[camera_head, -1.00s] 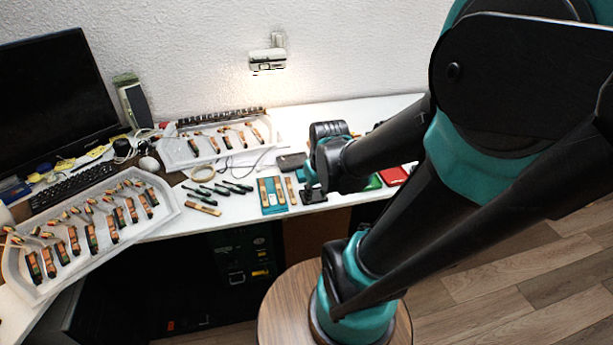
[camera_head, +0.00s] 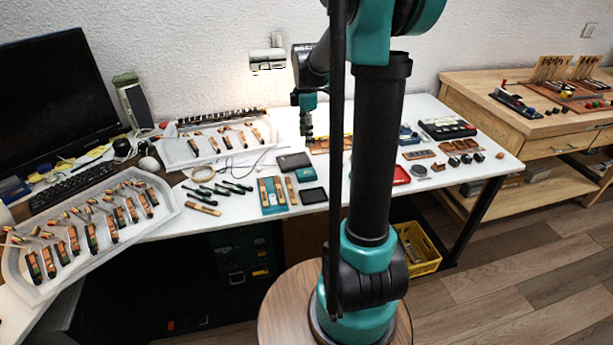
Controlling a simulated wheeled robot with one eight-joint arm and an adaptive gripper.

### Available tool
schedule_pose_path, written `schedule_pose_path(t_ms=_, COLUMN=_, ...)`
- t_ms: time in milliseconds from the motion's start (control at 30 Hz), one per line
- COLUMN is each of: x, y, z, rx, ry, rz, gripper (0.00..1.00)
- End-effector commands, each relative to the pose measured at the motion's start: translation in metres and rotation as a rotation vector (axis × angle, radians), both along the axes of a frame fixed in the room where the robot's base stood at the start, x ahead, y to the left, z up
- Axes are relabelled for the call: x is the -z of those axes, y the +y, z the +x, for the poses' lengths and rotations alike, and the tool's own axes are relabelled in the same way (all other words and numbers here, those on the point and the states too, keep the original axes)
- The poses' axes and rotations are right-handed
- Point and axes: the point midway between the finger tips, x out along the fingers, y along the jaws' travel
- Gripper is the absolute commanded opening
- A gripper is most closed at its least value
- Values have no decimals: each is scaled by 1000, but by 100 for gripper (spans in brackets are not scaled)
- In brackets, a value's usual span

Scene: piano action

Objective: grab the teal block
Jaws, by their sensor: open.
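The teal block (camera_head: 273,210) lies flat near the front edge of the white desk, left of my arm. Two light wooden strips rest on it. My gripper (camera_head: 307,134) hangs above the back of the desk, fingers pointing down, to the right of and behind the teal block and apart from it. It is open, and I see nothing held in it. My arm column hides part of the desk to the right of the gripper.
A black flat box (camera_head: 295,161) and a black square tray (camera_head: 314,195) lie near the teal block. Green-handled tools (camera_head: 222,188) lie to its left. A white tray of action parts (camera_head: 172,153) stands behind. A yellow crate (camera_head: 418,247) stands on the floor.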

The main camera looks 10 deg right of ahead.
Motion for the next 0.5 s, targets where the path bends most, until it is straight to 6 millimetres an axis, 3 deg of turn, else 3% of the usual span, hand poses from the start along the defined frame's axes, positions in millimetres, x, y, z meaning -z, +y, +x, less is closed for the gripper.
schedule_pose_path(t_ms=300, x=62, y=0, z=0, rx=2, ry=-1, rz=0, gripper=48)
schedule_pose_path(t_ms=500, x=89, y=0, z=0, rx=2, ry=-1, rz=0, gripper=48)
